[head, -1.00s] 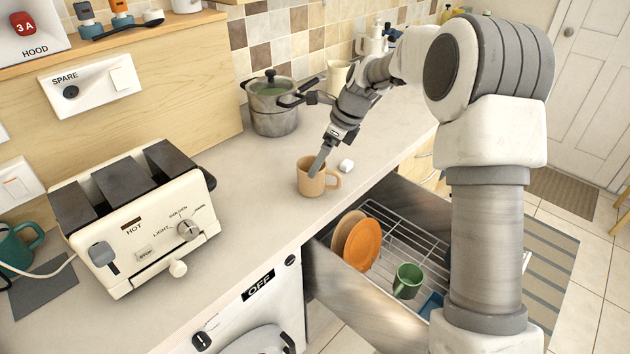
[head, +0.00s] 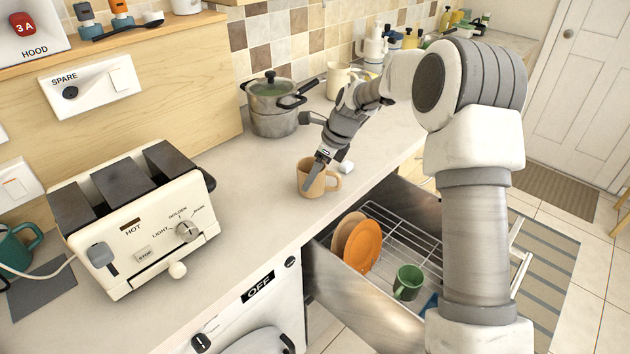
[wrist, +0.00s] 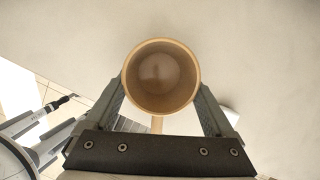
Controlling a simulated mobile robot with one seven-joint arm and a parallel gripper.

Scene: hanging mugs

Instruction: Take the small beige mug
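The small beige mug (head: 328,183) stands upright on the counter near its front edge, its handle to the right in the head view. My gripper (head: 311,184) reaches down over it, with one finger in front of the mug's side. In the wrist view the mug (wrist: 160,104) is empty, seen from above, between my gripper's (wrist: 162,88) two spread fingers. The fingers come up to either side of the rim, and the handle points towards my palm. Firm contact does not show, and the fingertips are partly hidden by the rim.
A steel pot (head: 272,105) stands behind the mug, and a small white block (head: 346,167) lies close by. A toaster (head: 140,225) is at left. Below, an open drawer (head: 345,282) holds an orange plate (head: 362,246) and a green mug (head: 408,282).

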